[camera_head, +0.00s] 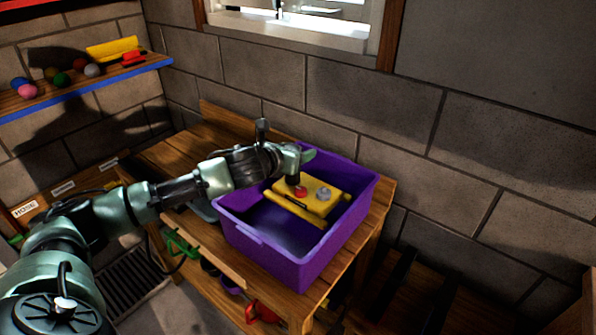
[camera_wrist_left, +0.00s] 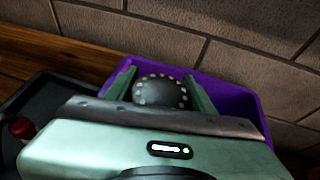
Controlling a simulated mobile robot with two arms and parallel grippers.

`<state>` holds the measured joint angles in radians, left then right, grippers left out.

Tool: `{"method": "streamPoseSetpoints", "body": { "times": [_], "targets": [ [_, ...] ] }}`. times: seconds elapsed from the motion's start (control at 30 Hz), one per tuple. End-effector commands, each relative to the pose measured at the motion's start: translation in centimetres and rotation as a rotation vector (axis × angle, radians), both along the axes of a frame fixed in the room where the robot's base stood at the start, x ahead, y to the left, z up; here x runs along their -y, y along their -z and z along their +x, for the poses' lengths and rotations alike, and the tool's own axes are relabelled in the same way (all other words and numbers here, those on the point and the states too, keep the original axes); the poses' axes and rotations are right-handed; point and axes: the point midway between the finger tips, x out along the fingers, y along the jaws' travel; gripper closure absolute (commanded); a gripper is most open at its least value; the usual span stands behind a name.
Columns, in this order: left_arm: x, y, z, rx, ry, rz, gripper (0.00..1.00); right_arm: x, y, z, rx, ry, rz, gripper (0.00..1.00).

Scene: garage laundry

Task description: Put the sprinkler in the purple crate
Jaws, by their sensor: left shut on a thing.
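The sprinkler (camera_head: 316,197) has a yellow base with a red and a grey round part on it and a yellow bar along its near side. It shows inside the outline of the purple crate (camera_head: 282,266); whether it touches the floor I cannot tell. My left gripper (camera_head: 296,165) is over the crate's far left part. In the left wrist view, the gripper (camera_wrist_left: 160,88) is shut on a dark round head with pale dots, which appears to be the sprinkler's top. The crate's wall also shows there (camera_wrist_left: 235,97). My right gripper is not in view.
The crate stands on a wooden bench (camera_head: 170,150) against a block wall. A dark tray (camera_wrist_left: 50,95) lies left of the crate, partly behind my arm. A blue-edged shelf (camera_head: 95,88) holds balls and a yellow thing. A window is above.

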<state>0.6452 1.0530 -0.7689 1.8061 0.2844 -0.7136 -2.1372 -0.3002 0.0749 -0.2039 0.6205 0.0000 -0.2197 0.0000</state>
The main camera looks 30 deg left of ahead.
Motion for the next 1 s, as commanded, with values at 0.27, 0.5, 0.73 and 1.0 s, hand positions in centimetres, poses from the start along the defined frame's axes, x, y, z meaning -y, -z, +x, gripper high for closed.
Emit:
{"method": "streamPoseSetpoints", "body": {
  "times": [0.27, 0.5, 0.73, 1.0],
  "targets": [
    [0.0, 2.1, 0.1, 0.003, 0.000, -0.003, 1.00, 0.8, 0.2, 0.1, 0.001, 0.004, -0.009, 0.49],
    [0.0, 5.5, 0.0, 0.002, -0.001, -0.002, 1.00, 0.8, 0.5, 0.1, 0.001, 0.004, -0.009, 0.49],
    [-0.1, 5.5, 0.1, 0.004, 0.000, -0.001, 1.00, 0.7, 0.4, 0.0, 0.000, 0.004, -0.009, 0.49],
    [0.0, 5.9, 0.0, 0.001, -0.001, -0.001, 0.25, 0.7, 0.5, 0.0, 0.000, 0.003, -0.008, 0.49]
  ]
}}
